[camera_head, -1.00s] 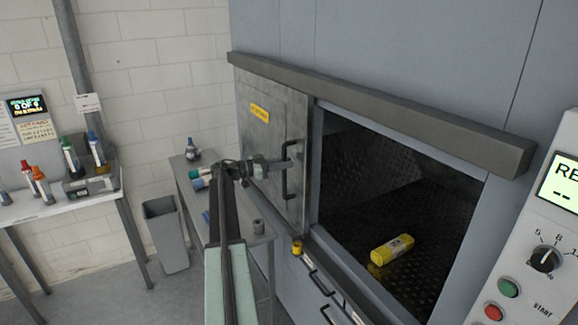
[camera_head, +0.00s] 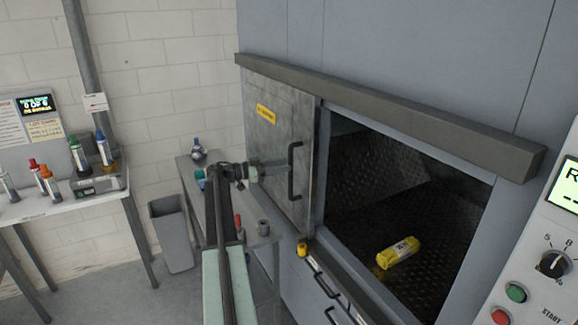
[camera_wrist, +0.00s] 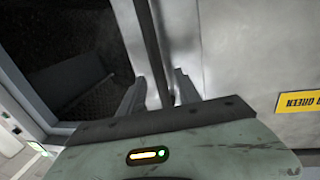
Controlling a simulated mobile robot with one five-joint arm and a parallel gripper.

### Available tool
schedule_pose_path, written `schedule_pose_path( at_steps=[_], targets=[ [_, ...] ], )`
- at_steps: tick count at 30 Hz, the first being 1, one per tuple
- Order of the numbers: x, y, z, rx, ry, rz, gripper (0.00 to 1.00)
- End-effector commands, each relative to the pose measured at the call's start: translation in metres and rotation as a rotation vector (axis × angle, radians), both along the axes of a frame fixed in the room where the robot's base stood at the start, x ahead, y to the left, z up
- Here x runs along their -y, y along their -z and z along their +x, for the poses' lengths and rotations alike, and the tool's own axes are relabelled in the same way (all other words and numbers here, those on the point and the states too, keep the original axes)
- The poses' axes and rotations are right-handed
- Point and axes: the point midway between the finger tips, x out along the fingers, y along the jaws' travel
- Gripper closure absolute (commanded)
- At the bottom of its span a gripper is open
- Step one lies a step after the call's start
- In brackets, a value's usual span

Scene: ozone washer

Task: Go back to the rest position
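My gripper (camera_head: 284,164) is in front of the grey sliding door (camera_head: 272,130) of the washer, just left of the door's dark handle (camera_head: 296,172). In the wrist view my gripper's two fingers (camera_wrist: 160,90) are apart, with nothing held between them. A dark upright bar shows behind the fingers; I cannot tell if it is the handle or the door edge. The door stands at the left of the opening, which is uncovered.
A low bench (camera_head: 262,238) with small items stands left of the washer. A grey bin (camera_head: 172,236) stands beside it. A white table (camera_head: 62,205) with several bottles is at far left. The control panel (camera_head: 540,262) is at right. Open floor lies at lower left.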

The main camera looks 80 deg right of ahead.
Motion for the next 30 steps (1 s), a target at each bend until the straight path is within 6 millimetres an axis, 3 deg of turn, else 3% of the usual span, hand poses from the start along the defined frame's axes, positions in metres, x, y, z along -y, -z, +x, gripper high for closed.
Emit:
schedule_pose_path(
  at_steps=[6, 22, 23, 26, 29, 30],
  targets=[
    [-0.020, 0.000, 0.032, 0.001, -0.001, 0.001, 0.60],
    [-0.023, 0.001, 0.040, 0.001, -0.007, 0.001, 0.60],
    [-0.025, 0.002, 0.047, 0.001, -0.016, 0.001, 0.60],
    [-0.041, 0.008, 0.095, 0.001, -0.077, 0.000, 0.60],
    [-0.078, 0.017, 0.170, 0.001, -0.178, 0.000, 0.60],
    [-0.099, 0.021, 0.199, 0.003, -0.224, 0.003, 0.60]
  ],
)
